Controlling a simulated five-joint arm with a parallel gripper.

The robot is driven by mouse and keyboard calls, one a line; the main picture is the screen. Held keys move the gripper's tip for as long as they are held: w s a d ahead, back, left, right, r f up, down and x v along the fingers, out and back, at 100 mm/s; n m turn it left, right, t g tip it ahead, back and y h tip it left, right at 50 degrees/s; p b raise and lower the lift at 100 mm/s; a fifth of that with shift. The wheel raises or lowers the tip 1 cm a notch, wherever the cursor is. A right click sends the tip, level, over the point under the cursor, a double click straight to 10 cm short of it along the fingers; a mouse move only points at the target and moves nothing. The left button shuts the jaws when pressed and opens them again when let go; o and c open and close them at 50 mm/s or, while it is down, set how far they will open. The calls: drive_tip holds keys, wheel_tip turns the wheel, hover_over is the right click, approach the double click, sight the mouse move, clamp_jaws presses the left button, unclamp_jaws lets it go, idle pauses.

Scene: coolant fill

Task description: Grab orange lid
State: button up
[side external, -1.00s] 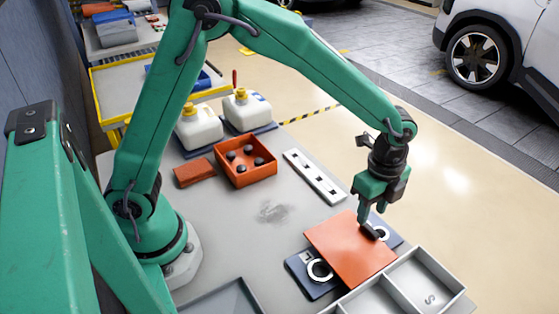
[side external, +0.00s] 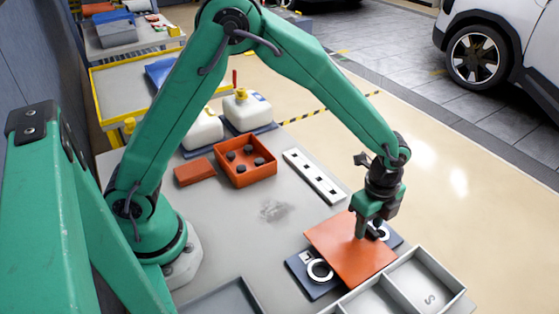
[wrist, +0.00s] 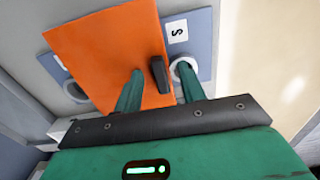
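The orange lid (side external: 345,262) is a flat square plate. It lies across a dark blue pad (side external: 302,282) with white rings, and a ring shows on either side of it. The lid fills the upper left of the wrist view (wrist: 105,55), with a black handle (wrist: 160,75) near its right edge. My gripper (side external: 371,230) is down at the lid's right side. In the wrist view my gripper (wrist: 160,88) is open, with one finger over the lid and the other past its edge by a ring, the handle between them. I cannot tell whether the fingers touch the lid.
A grey divided tray (side external: 412,266) sits close on the near right. An orange box (side external: 247,178) with black knobs, an orange block (side external: 194,172) and a white slotted strip (side external: 315,178) lie farther back. White jugs (side external: 203,132) stand behind them. The grey table middle is clear.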

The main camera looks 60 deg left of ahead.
clamp_jaws()
drive_tip(key=shift+r, duration=0.1)
drive_tip(key=shift+r, duration=0.75)
wheel_tip(320, 180, up, 2)
drive_tip(key=shift+r, duration=0.2)
drive_tip(key=s+d+r, duration=0.6)
drive_tip(key=s+r, duration=0.1)
drive_tip(key=s, duration=0.2)
drive_tip(key=shift+s+d, duration=0.2)
drive_tip(key=shift+s, duration=0.2)
